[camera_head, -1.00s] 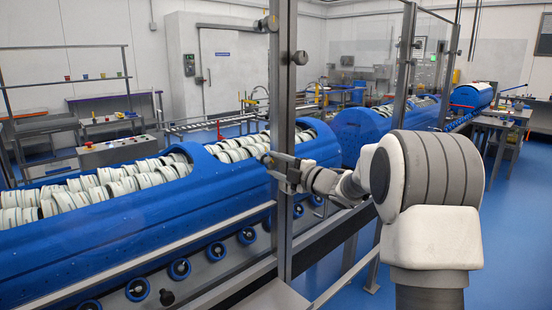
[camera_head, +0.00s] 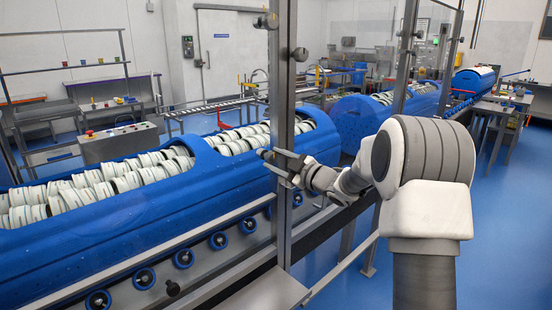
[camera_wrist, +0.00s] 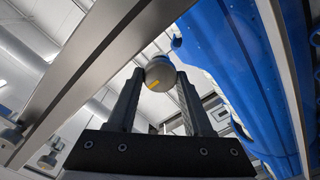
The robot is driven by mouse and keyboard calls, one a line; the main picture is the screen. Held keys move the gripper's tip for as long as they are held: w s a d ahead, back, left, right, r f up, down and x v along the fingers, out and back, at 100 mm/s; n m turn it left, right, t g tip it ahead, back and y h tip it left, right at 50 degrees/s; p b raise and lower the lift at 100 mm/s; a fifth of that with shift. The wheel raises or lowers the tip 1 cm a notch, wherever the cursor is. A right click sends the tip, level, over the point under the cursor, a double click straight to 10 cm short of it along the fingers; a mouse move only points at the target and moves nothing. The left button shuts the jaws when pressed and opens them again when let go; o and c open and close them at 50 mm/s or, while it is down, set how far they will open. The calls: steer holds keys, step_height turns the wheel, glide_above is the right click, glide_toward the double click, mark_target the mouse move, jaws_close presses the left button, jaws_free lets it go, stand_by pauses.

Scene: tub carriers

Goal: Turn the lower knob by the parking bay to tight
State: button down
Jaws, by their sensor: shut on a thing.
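In the wrist view a round grey knob (camera_wrist: 160,74) with a yellow mark on its face sits between the two dark fingers of my gripper (camera_wrist: 159,88). The fingers are shut on it, one on each side. In the head view my gripper (camera_head: 268,163) is at the upright metal post (camera_head: 284,110), at mid height. The held knob is small there and mostly hidden by the fingers. A dark knob (camera_head: 300,54) and another knob (camera_head: 268,21) sit higher on the same post. I cannot read any tight marking.
Long blue tub carriers (camera_head: 130,225) filled with white rings run behind the post. A metal rail (camera_head: 150,255) crosses in front of them. More uprights (camera_head: 405,60) stand at right. Blue floor (camera_head: 500,240) lies open at far right.

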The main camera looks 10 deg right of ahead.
stand_by(0.4)
steer(key=c, duration=0.6)
jaws_free()
steer(key=shift+s+d, duration=0.1)
steer(key=v, duration=1.7)
steer(key=shift+s, duration=0.1)
